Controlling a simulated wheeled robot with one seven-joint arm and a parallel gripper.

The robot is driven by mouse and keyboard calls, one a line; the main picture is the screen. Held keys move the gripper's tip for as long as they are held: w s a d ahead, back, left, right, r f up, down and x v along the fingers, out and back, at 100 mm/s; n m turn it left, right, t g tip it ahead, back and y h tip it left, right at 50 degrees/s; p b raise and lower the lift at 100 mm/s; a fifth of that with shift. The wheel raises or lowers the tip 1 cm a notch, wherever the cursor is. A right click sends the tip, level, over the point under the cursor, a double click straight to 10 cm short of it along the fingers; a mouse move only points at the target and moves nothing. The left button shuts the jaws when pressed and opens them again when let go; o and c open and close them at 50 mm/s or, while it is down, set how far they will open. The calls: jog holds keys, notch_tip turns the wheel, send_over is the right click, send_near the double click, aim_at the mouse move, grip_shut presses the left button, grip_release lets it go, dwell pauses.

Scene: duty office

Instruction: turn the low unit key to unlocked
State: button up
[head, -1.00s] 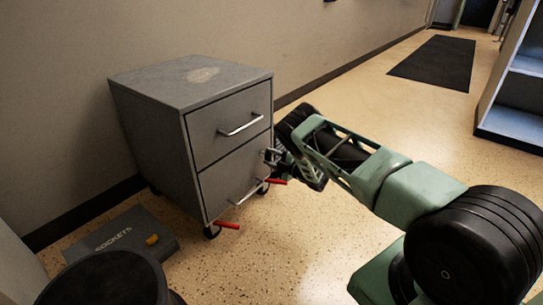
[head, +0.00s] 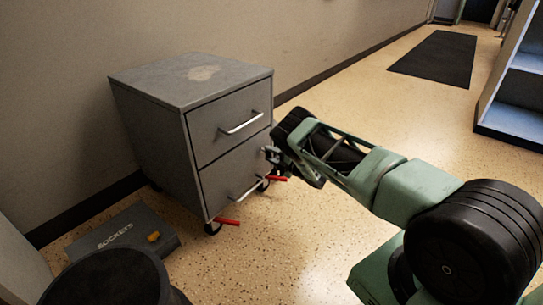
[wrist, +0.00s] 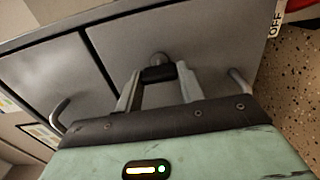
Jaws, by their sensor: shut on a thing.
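The low unit (head: 150,120) is a grey two-drawer cabinet on casters against the wall. My gripper (head: 268,154) is at the right edge of its front, near the top of the lower drawer. In the wrist view my gripper (wrist: 158,78) has its two fingers closed on a small dark key (wrist: 157,73). The key sits at a round lock (wrist: 159,58) on the cabinet front. The fingers hide part of the key, and its turned position is hard to read. Both drawers look shut.
Red caster levers (head: 228,221) stick out at the cabinet's foot; a red part beside an OFF label (wrist: 276,22) shows in the wrist view. Bar handles (head: 242,123) project from the drawers. A grey SOCKETS case (head: 120,243) lies at left. The floor on the right is open.

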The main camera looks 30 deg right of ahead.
jog(key=shift+d, duration=0.15)
jog(key=o, duration=1)
jog(key=p+v, duration=0.7)
jog(key=v, duration=1)
jog(key=shift+s, duration=0.2)
